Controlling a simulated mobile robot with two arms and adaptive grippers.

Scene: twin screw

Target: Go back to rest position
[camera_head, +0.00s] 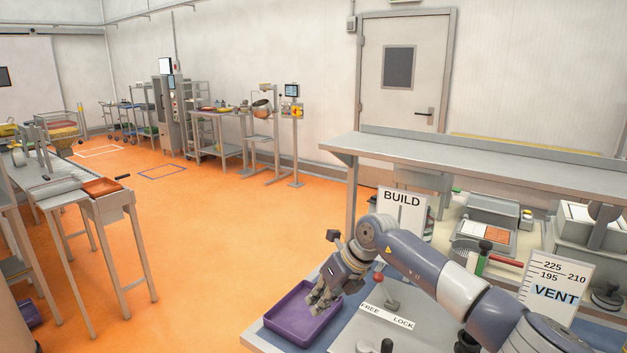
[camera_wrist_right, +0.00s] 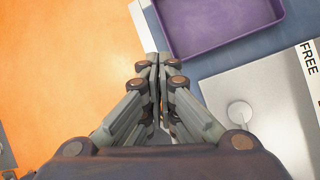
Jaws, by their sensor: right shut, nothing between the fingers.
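My right gripper (camera_head: 322,302) hangs over the purple tray (camera_head: 287,323) at the near left corner of the bench in the head view. In the right wrist view the fingers of my right gripper (camera_wrist_right: 157,62) are closed together with nothing between them. The purple tray (camera_wrist_right: 215,45) shows there beyond the fingertips and to the right, and its visible floor is bare. My left gripper shows in neither view.
The bench holds a plate marked FREE and LOCK (camera_head: 387,316), a BUILD sign (camera_head: 402,198) and a VENT sign (camera_head: 556,286). A raised shelf (camera_head: 470,160) spans its back. Orange floor (camera_head: 200,240) lies open to the left, before a conveyor table (camera_head: 62,190).

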